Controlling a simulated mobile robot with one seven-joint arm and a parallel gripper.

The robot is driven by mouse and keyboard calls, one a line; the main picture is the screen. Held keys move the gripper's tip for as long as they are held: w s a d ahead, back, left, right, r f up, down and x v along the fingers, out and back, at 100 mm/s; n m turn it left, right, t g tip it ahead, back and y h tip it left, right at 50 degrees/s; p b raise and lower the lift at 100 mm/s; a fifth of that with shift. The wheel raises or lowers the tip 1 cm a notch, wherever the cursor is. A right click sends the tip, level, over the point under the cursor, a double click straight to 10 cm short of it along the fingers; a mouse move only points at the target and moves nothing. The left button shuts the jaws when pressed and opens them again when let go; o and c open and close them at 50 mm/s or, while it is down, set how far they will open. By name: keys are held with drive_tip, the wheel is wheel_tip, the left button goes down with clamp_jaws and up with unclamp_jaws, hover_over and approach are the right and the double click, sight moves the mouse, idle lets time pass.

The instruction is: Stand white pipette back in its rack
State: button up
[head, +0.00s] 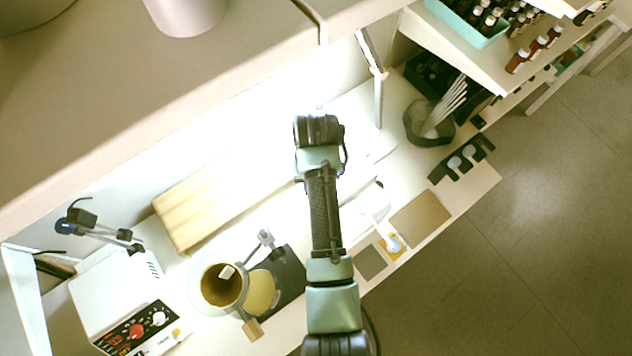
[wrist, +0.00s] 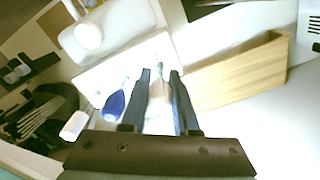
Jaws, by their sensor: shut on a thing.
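My gripper (wrist: 160,73) is shut on a pale, slender thing (wrist: 159,92), which looks like the white pipette; its ends are hard to make out. In the head view my arm hides the gripper and what it holds. The black rack (head: 436,176) stands at the right front of the bench, with white round tops showing in some of its notches. The rack also shows at the left edge of the wrist view (wrist: 40,65), well apart from my gripper.
A dark pot (head: 428,128) with pale sticks stands behind the rack. A blue-and-white bottle-like thing (wrist: 114,104) lies close to my fingers. A wooden box (wrist: 240,78) is at right in the wrist view. A brown mat (head: 420,215) lies in front of the rack.

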drive_tip(key=shift+f, duration=0.25)
drive_tip(key=o, duration=0.8)
drive_tip(key=shift+c, duration=0.2)
drive_tip(key=shift+r+p, duration=2.15)
drive_tip(key=shift+r, duration=0.4)
drive_tip(key=shift+r, duration=2.5)
